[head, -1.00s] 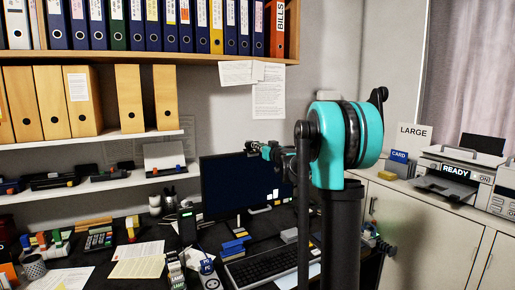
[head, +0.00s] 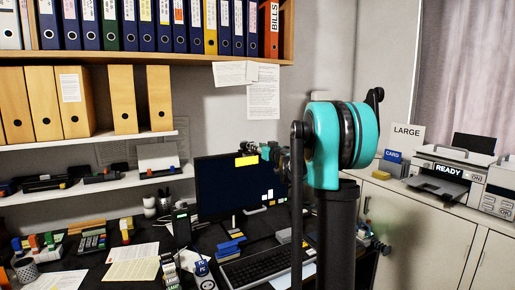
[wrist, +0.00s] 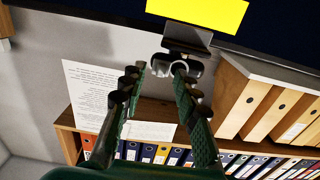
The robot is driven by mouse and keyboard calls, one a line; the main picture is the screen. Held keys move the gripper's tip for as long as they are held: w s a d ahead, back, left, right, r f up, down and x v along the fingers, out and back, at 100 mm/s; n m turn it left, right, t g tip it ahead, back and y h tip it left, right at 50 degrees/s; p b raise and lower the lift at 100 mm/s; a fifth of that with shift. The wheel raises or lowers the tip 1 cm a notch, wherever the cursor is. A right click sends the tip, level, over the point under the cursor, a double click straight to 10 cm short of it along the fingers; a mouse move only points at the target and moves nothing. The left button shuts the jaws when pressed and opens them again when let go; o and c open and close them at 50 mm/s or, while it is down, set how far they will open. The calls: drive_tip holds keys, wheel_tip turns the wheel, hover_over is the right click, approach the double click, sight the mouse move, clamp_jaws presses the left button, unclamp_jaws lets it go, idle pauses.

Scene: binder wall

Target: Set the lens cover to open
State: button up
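The monitor (head: 225,190) stands on the desk with a lit dark screen and a bright yellow rectangle on it. In the wrist view a small grey webcam-like piece (wrist: 188,36) sits at the monitor's edge by the yellow rectangle, with a rounded metallic part (wrist: 160,66) below it. I cannot clearly make out the lens cover or its position. My gripper (wrist: 160,72) has its fingers apart, with the tips at the rounded part; whether they touch it I cannot tell.
Binders (head: 155,25) fill the shelf above, with tan magazine files (head: 75,100) below. Papers (head: 263,95) hang on the wall behind. The keyboard (head: 255,266) and many small items crowd the desk. A printer (head: 447,180) reading READY stands at right.

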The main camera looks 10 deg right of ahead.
drive_tip(key=v, duration=1.1)
drive_tip(key=s+a+f+g+y, duration=0.1)
drive_tip(key=s+a+f+g, duration=0.4)
drive_tip(key=s+f, duration=0.4)
drive_tip(key=s+a+f+g, duration=0.2)
drive_tip(key=s+a+f, duration=0.4)
drive_tip(key=s+f, duration=0.3)
drive_tip(key=s+d+f+m+g+h, duration=0.1)
drive_tip(key=s+d+f+g+h, duration=0.2)
drive_tip(key=s+f, duration=0.6)
drive_tip(key=s+d+f+m+g+h, duration=0.2)
drive_tip(key=s+d+f+g+h, duration=0.1)
drive_tip(key=s+f, duration=0.6)
drive_tip(key=s+d, duration=0.1)
drive_tip(key=s, duration=0.3)
drive_tip(key=shift+s+m+h, duration=0.3)
